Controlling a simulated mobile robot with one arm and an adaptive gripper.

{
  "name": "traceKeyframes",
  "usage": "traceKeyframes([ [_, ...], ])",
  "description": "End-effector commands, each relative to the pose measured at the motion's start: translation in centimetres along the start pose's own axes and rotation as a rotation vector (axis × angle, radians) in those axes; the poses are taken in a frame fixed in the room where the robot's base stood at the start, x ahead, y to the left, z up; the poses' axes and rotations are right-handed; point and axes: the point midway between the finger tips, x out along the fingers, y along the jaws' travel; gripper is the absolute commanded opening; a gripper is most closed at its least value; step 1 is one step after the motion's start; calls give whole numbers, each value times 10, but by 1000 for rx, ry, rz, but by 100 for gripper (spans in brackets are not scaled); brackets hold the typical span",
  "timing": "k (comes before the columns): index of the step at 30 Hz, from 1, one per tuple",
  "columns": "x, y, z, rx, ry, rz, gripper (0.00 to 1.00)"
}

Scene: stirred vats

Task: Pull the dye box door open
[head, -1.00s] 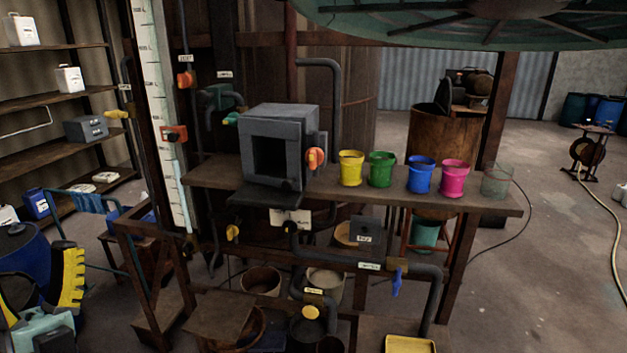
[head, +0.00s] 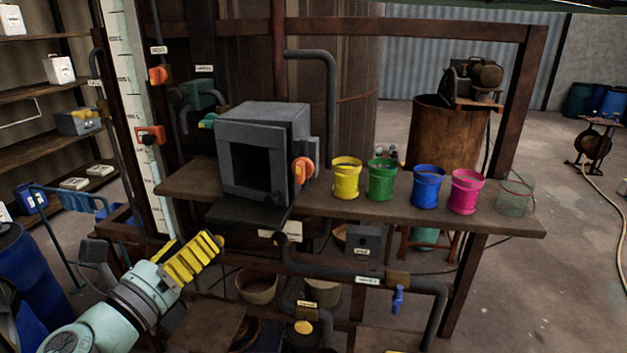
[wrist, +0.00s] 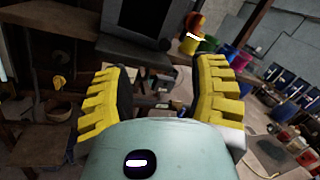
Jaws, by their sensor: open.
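The dye box (head: 226,131) is a grey box on the workbench, with a dark square opening in front. A dark flat plate (head: 248,214) juts out level below the opening; it looks like a lowered door, but I cannot be sure. An orange knob (head: 304,170) is on the box's right side. My gripper (head: 214,242), with yellow ribbed fingers, is below and left of the plate, apart from it. In the wrist view my gripper (wrist: 162,75) is open and empty, with the dye box (wrist: 135,25) ahead beyond the fingers, its top cut off.
Yellow (head: 346,179), green (head: 381,181), blue (head: 426,188) and pink (head: 466,192) pots and a clear jar (head: 514,197) stand on the workbench (head: 400,213) to the right. Dark pipes (head: 340,262) and buckets (head: 257,287) lie below. Blue barrels (head: 28,270) stand at left.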

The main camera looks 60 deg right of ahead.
Motion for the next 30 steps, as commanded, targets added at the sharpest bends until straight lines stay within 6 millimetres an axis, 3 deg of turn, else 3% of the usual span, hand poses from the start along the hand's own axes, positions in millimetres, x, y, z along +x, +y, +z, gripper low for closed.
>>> traceKeyframes([
  [3, 13, -10, -18, 282, 82, 28, 58],
  [9, 21, -17, -28, 521, 119, 39, 58],
  [17, 30, -18, -28, 540, 120, 33, 58],
  [30, 61, -16, -30, 537, 117, 36, 58],
])
